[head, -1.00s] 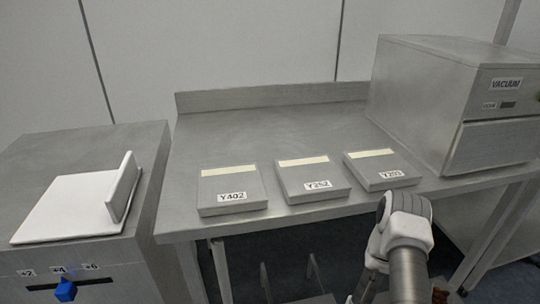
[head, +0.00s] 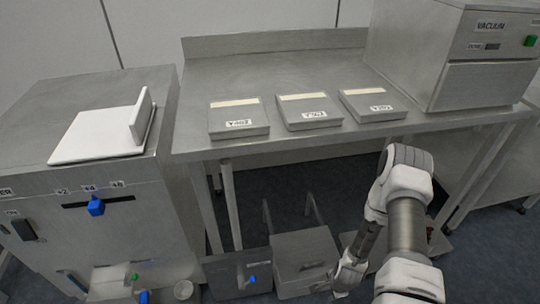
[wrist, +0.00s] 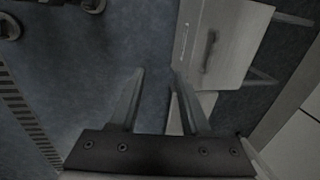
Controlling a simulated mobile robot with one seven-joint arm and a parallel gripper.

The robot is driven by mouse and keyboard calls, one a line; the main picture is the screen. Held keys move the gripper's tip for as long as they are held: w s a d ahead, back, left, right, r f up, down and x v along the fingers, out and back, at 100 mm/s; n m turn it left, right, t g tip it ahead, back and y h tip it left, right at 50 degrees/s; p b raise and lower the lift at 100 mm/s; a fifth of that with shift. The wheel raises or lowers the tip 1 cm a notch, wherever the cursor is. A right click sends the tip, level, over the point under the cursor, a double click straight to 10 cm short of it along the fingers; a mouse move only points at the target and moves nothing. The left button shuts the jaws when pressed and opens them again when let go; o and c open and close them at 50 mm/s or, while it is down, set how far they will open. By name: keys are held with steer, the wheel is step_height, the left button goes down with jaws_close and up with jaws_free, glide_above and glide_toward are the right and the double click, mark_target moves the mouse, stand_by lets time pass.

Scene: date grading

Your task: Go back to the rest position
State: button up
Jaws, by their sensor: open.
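My arm reaches in from the lower right of the head view, in front of the steel table. My gripper (wrist: 155,88) shows in the wrist view with its two fingers apart and nothing between them. It hangs over the dark floor (wrist: 100,60), close to a pale box-shaped unit (wrist: 222,38) with a dark handle. In the head view my gripper is low, near the bottom edge, and its fingertips are hard to make out.
Three grey boxes (head: 240,128) with labels lie on the steel table (head: 265,75). A vacuum machine (head: 488,80) stands at right. At left a steel cabinet (head: 35,120) carries a white angled plate (head: 95,138). A grey box (head: 303,262) stands under the table.

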steer(key=w+r+n+t, duration=0.1)
steer(key=w+r+n, duration=0.3)
steer(key=r, duration=0.9)
steer(key=w+r+n, duration=0.2)
steer(key=w+r, duration=0.4)
steer(key=r, duration=0.7)
steer(key=s+a+r+n+t, duration=0.1)
steer(key=s+r+n, duration=0.1)
steer(key=r, duration=0.7)
steer(key=s+a+r+n, duration=0.1)
steer(key=r+n, duration=0.1)
steer(key=r, duration=0.6)
steer(key=s+a+r+n+t, duration=0.1)
steer(key=s+a+r+n, duration=0.15)
steer(key=s+r, duration=0.6)
steer(key=s+a+r+n, duration=0.1)
steer(key=s+r+n, duration=0.2)
steer(key=s+r, duration=0.6)
step_height(320, 180, up, 11)
steer(key=p, duration=1.2)
steer(key=shift+s+a+r+p, duration=0.2)
steer(key=shift+s+a+p, duration=0.05)
steer(key=shift+s+p, duration=0.2)
steer(key=shift+a+n, duration=0.1)
steer(key=shift+n, duration=0.15)
